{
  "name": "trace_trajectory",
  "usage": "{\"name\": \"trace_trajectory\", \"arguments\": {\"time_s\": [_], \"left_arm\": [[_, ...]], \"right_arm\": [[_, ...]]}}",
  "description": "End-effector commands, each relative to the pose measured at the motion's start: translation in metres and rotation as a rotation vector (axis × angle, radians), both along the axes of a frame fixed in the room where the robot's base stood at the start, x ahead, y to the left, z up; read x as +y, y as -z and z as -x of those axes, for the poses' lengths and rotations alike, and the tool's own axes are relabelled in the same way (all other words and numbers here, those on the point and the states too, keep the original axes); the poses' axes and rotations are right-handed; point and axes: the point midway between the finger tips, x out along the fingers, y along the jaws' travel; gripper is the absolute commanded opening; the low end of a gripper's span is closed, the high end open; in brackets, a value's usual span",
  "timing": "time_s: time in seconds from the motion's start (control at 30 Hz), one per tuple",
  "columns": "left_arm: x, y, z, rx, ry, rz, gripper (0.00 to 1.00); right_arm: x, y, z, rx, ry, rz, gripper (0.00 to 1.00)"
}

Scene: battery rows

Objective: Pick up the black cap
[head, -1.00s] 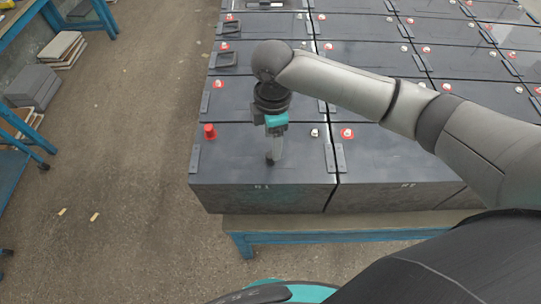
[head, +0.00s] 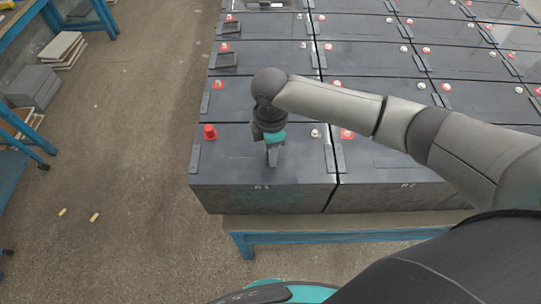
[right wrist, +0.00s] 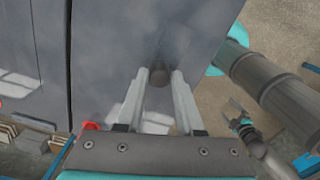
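The black cap (right wrist: 158,76) shows in the right wrist view as a small dark cylinder on the grey battery top. It lies between the fingertips of my right gripper (right wrist: 160,80), with a small gap on each side. The fingers are apart. In the head view my right gripper (head: 273,156) points down over the front-left battery (head: 230,165); the cap is hidden there. My left gripper (right wrist: 242,118) shows small at the right of the right wrist view, away from the cap; its opening is unclear.
A red cap (head: 210,132) stands on the same battery, left of my right gripper. Batteries fill the blue-framed table (head: 330,238) in rows. A small black frame-like piece (head: 226,84) lies farther back. The floor at left is mostly clear, with two small yellowish bits.

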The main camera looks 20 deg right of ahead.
Motion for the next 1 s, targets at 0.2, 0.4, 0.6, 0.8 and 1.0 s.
{"name": "trace_trajectory", "arguments": {"time_s": [0.2, 0.4, 0.6, 0.8, 1.0], "left_arm": [[0.000, 0.000, 0.000, 0.000, 0.000, 0.000, 0.96], [0.000, 0.000, 0.000, 0.000, 0.000, 0.000, 0.96], [0.000, 0.000, 0.000, 0.000, -0.001, 0.000, 0.96], [0.000, -0.001, 0.000, 0.000, -0.001, 0.000, 0.96], [0.000, -0.003, 0.000, 0.000, -0.001, 0.000, 0.96]], "right_arm": [[0.000, 0.000, 0.000, 0.000, 0.000, 0.000, 0.10], [0.000, 0.000, 0.000, 0.000, 0.000, 0.000, 0.00], [0.000, 0.000, 0.000, 0.000, 0.000, 0.000, 0.00], [0.000, -0.005, 0.000, -0.001, 0.000, -0.001, 0.00], [0.000, -0.029, -0.001, -0.004, -0.001, -0.001, 0.00]]}}
